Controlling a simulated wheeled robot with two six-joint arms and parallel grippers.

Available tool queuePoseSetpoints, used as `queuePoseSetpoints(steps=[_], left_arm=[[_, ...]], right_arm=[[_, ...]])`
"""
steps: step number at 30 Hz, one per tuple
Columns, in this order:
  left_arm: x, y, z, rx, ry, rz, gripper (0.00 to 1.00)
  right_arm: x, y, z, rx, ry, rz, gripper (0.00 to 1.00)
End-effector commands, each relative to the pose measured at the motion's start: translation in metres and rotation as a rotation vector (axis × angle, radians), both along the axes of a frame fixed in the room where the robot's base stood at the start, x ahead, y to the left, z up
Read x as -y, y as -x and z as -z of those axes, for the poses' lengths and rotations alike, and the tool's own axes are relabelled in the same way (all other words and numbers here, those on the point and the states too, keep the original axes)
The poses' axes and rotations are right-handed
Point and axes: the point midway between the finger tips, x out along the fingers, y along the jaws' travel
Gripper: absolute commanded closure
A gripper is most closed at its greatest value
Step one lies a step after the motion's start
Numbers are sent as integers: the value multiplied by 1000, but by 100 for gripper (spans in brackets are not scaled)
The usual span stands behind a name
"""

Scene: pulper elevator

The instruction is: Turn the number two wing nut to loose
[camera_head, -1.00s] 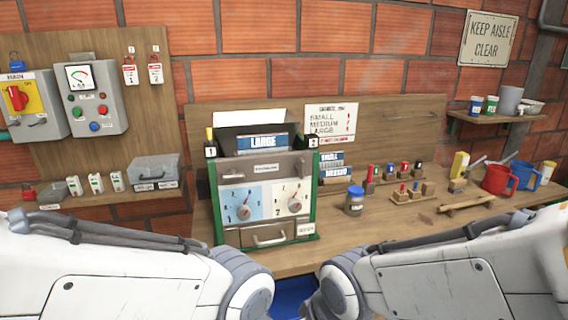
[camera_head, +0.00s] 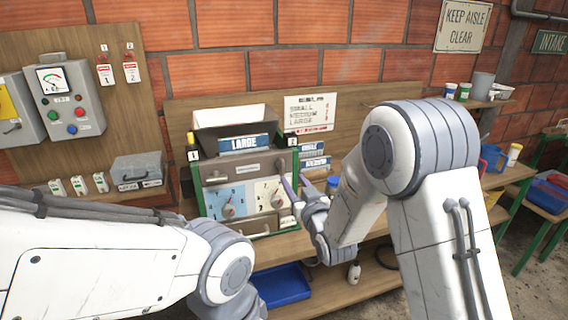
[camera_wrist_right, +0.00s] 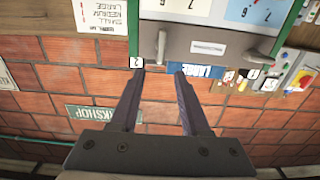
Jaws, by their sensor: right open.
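The machine (camera_head: 242,235) has a panel with two dials, a LARGE plate (camera_head: 243,143) on top and numbered tags at its upper corners. The number 2 tag (camera_head: 293,141) is at the upper right; it also shows in the upside-down right wrist view (camera_wrist_right: 136,62). A small grey upright part (camera_wrist_right: 161,46) beside that tag may be the number two wing nut; I cannot tell its setting. My right gripper (camera_head: 293,181) is open and empty in front of the machine's right side. In the wrist view its fingertips (camera_wrist_right: 160,71) point toward that corner, apart from the part. My left gripper is out of view.
A blue-lidded jar (camera_head: 333,183) stands right of the machine, partly behind my right arm. A blue tray (camera_head: 284,285) lies on the lower shelf. A grey meter box (camera_head: 66,102) is on the left board. My right arm hides much of the bench.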

Motion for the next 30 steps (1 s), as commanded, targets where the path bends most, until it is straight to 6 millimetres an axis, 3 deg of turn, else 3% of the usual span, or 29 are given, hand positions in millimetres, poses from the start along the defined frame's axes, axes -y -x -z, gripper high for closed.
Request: queuePoseSetpoints(steps=[9,15,28,30], left_arm=[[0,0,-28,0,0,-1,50],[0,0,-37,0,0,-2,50],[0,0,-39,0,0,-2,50],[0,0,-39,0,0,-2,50]], right_arm=[[-19,-55,-3,-2,1,-1,54],[-26,-78,-2,-2,1,-1,54],[-29,-86,0,-4,1,0,54],[-29,-86,0,-3,1,0,80]])
